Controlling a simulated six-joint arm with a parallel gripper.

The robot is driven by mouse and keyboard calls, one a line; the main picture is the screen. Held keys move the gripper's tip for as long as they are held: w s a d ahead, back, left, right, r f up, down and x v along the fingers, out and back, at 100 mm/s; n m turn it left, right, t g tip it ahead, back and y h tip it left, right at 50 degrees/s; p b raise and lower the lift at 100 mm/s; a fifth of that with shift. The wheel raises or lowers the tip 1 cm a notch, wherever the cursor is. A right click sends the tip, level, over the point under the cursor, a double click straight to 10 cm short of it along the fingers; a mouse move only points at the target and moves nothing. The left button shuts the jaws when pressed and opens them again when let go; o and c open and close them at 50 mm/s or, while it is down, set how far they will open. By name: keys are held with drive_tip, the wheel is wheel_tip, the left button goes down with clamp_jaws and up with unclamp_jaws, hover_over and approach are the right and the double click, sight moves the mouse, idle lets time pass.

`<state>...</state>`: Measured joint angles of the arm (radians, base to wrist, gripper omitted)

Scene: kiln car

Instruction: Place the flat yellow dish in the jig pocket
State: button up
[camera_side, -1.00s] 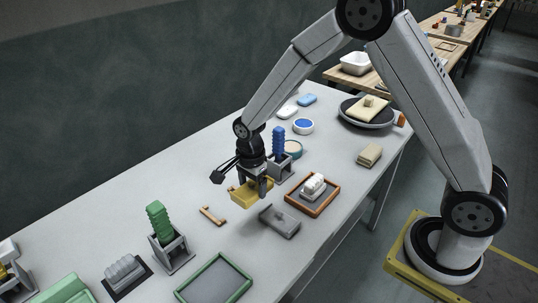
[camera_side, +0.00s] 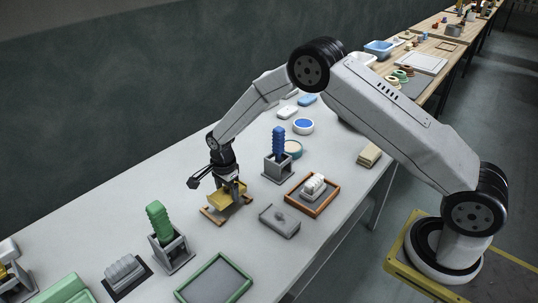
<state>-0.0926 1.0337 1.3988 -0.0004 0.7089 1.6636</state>
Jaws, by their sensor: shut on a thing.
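The flat yellow dish (camera_side: 219,201) is held by my gripper (camera_side: 231,194), which is shut on it and points down. The dish is over or between light wooden pieces: one bar (camera_side: 211,216) shows at its lower left, and more wood shows along its right side. These look like the jig, but the dish and gripper cover its middle. I cannot tell whether the dish touches the jig or is just above it.
A grey block (camera_side: 280,221) and a brown-rimmed tray (camera_side: 327,202) with a pale ribbed piece lie to the right. A grey holder with a blue ribbed piece (camera_side: 278,142) stands behind right. A green ribbed piece (camera_side: 159,222) stands in a holder at front left.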

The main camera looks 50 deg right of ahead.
sight(226, 197)
drive_tip(key=shift+w+f, duration=0.3)
drive_tip(key=shift+f, duration=0.1)
drive_tip(key=shift+w+f, duration=0.2)
drive_tip(key=shift+f, duration=1.55)
drive_tip(key=shift+f, duration=0.1)
drive_tip(key=o, duration=1.3)
drive_tip(key=shift+r, duration=6.1)
